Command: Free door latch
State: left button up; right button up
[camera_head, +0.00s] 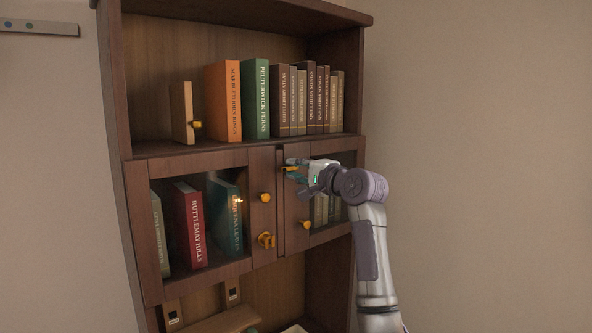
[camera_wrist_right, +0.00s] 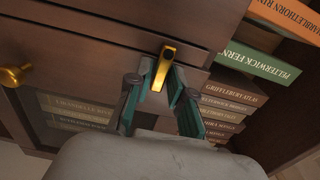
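A wooden cabinet section has two glass-panelled doors, a left door (camera_head: 205,280) and a right door (camera_head: 297,240). A gold latch (camera_wrist_right: 162,68) on the wood shows in the right wrist view between my right fingertips; in the head view it is a small yellow piece (camera_head: 290,169) at the top of the right door. My right gripper (camera_head: 291,168) reaches in from the right. In the wrist view its teal fingers (camera_wrist_right: 162,84) straddle the latch and look open, with little clearance. Contact is hard to tell. My left gripper is not in view.
The left door carries a gold knob (camera_head: 265,197) and a lower gold latch (camera_head: 266,240). The right door has a knob (camera_head: 305,224). Books, including an orange one (camera_head: 223,100), line the shelf above. More books stand behind the glass. The wall at right is clear.

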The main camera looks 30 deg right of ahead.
aim_at(280, 159)
grip_shut()
jog(key=shift+n, duration=0.3)
jog(key=n, duration=0.4)
jog(key=a+r+n, duration=0.1)
jog(key=n, duration=0.3)
jog(key=r+n, duration=0.1)
jog(key=n, duration=0.3)
jog(key=shift+a+r, duration=0.15)
jog(key=n, duration=0.2)
jog(key=a+n, duration=0.1)
jog(key=n, duration=0.2)
jog(key=shift+s+r, duration=0.1)
jog(key=shift+a, duration=0.1)
jog(key=o, duration=0.5)
grip_release()
